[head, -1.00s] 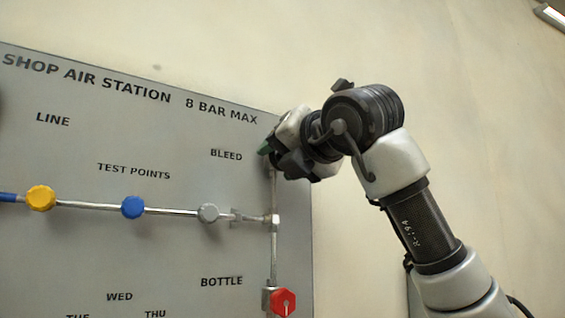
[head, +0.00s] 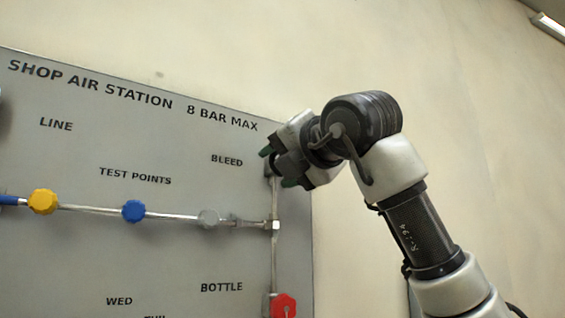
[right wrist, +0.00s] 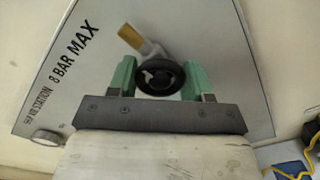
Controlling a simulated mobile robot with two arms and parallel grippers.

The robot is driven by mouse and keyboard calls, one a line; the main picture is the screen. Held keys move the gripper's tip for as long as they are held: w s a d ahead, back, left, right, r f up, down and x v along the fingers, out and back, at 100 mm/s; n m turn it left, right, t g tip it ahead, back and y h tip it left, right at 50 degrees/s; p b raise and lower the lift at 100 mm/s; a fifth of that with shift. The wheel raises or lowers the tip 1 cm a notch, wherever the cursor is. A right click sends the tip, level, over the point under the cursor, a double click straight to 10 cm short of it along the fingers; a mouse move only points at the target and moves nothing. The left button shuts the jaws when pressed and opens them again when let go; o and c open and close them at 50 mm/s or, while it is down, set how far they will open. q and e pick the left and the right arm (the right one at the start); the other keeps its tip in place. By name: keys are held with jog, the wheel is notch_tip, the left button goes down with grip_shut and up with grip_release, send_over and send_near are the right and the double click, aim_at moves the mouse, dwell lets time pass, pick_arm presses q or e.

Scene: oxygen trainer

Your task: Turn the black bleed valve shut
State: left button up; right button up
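The black bleed valve is a round handwheel (right wrist: 160,77) in the right wrist view, facing the camera, with a brass-coloured piece (right wrist: 141,41) behind it. My right gripper (right wrist: 160,80) has its green-tipped fingers apart, one on each side of the wheel. Both fingertips look very close to the rim; I cannot tell whether they touch it. In the head view my right gripper (head: 278,167) is at the panel's right edge, right of the BLEED label, with both fingers spread, and it largely hides the valve. My left gripper is not in view.
A red knob (head: 284,305) sits below on the vertical pipe (head: 275,260). The wall right of the panel is bare.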

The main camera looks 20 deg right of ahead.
jog(key=o, duration=0.4)
jog(key=shift+f, duration=0.1)
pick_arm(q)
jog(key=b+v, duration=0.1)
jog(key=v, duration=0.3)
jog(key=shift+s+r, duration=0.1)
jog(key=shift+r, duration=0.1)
pick_arm(e)
jog(key=v, duration=1)
jog(key=shift+s+d, duration=0.1)
jog(key=shift+s, duration=0.25)
